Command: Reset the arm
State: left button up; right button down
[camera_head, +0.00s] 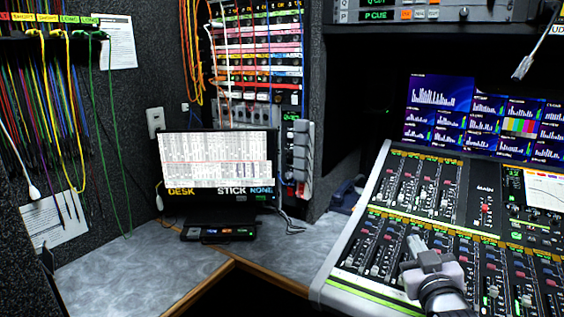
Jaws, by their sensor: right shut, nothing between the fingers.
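My right gripper (417,246) shows at the lower right, over the lower faders of the sloped mixing console (345,250). Its fingers are shut with nothing between them. I cannot tell whether its tip touches the console surface or is just above it. Part of my right arm shows below it at the picture's bottom edge. My left gripper is not in view.
A monitor (218,160) stands on the grey corner desk (140,268), with a small dark device (218,232) before it. Patch cables (60,110) hang at the left wall. A meter screen (437,95) rises behind the console. A microphone-like piece (523,68) hangs at upper right.

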jog(key=s+a+f+g+y, duration=0.1)
jog(key=s+a+f+g, duration=0.1)
jog(key=s+f, duration=0.55)
jog(key=s+a+f+g+y, duration=0.15)
jog(key=s+f, duration=0.25)
jog(key=f, duration=0.6)
jog(key=s+a+f+g+y, duration=0.1)
jog(key=s+f+g, duration=0.1)
jog(key=s+f, duration=0.3)
jog(key=s+a+f+g, duration=0.2)
jog(key=s+f, duration=0.4)
jog(key=s, duration=0.6)
jog(key=shift+s+y+p, duration=0.2)
jog(key=shift+y+p, duration=0.15)
jog(key=shift+p, duration=0.05)
jog(key=shift+f, duration=0.1)
